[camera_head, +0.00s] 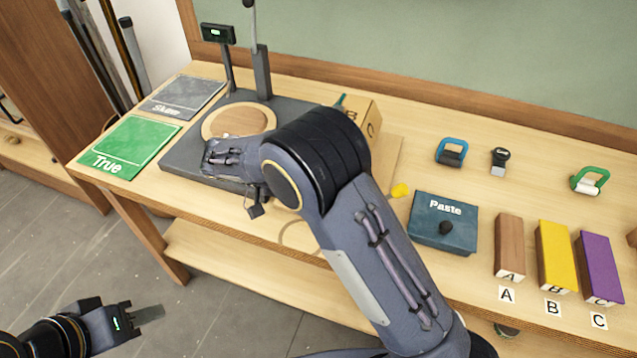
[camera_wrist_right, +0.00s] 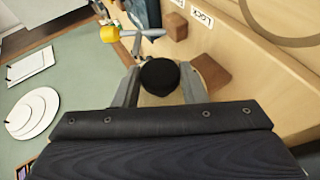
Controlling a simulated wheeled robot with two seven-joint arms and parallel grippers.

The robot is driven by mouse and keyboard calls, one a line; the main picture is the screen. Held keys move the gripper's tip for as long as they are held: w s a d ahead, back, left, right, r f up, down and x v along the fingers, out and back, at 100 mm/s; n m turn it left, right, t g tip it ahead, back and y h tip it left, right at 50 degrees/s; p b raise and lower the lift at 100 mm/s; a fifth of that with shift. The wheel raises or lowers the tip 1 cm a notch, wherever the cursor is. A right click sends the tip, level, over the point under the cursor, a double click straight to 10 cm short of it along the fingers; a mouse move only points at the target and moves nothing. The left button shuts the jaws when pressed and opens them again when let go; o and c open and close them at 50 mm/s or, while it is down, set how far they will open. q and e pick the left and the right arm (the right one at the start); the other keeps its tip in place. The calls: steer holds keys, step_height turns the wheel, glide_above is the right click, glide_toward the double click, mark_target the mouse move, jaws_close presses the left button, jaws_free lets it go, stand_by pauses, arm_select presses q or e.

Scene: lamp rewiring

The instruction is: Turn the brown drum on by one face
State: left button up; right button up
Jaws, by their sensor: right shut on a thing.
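A light-brown wooden block lettered B and C (camera_head: 366,119) stands on the table behind my right arm in the head view. My arm hides its lower left part, and I cannot tell whether it is the brown drum. In the right wrist view my right gripper (camera_wrist_right: 158,84) is shut on a round black knob (camera_wrist_right: 160,73), one finger on each side. A darker brown block (camera_wrist_right: 210,73) lies just right of the knob. The right fingertips are hidden in the head view.
A dark base with a round wooden disc (camera_head: 238,121) and a green True mat (camera_head: 128,146) are at the table's left. A Paste box (camera_head: 443,229) and brown, yellow (camera_head: 555,255) and purple blocks stand right of my arm. A yellow-headed piece (camera_wrist_right: 108,34) is near the knob.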

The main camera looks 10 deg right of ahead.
stand_by(0.4)
steer(key=o, duration=1)
steer(key=shift+c, duration=0.2)
steer(key=b+v, duration=0.1)
steer(key=v, duration=0.7)
steer(key=shift+f, duration=0.1)
